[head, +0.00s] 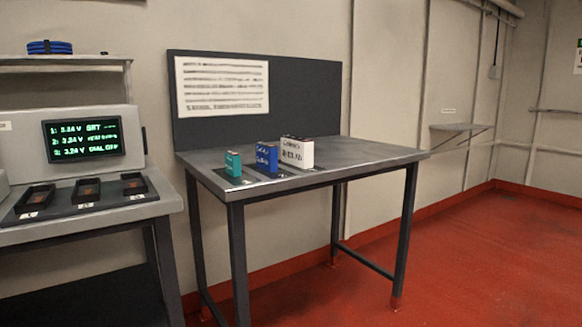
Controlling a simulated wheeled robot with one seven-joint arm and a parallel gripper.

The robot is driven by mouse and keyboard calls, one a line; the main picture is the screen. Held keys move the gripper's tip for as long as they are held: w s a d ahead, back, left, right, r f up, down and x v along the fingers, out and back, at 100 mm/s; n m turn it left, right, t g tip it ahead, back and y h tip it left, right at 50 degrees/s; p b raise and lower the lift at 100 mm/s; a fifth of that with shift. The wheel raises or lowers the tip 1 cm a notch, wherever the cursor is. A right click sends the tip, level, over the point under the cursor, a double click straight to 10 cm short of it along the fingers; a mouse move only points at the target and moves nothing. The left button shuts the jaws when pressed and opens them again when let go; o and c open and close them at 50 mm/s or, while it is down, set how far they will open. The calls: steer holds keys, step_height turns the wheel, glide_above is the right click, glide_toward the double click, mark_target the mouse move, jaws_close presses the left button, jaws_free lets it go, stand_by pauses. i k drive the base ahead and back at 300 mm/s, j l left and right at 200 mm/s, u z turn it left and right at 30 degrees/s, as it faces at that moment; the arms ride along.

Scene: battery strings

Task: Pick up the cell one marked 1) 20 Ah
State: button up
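Three battery cells stand upright on a grey workbench (365,155). The teal cell (233,164) is the smallest and stands at the left. The blue cell (266,157) is in the middle, a little taller. The white cell (297,153) at the right is the largest. Each seems to have markings on its face, but they are too small to read, so I cannot tell which one is marked 1) 20 Ah. My gripper does not show in the head view.
A tester with a green-lit screen (83,139) stands on a left bench, with several dark trays (85,191) before it. A printed sheet (222,86) hangs on the workbench's back panel. Red floor (480,260) is clear at the right.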

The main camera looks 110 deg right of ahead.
mark_target(233, 159)
steer(key=z, duration=3.55)
steer(key=l, duration=0.45)
steer(key=k+l+u, duration=0.1)
steer(key=l, duration=0.3)
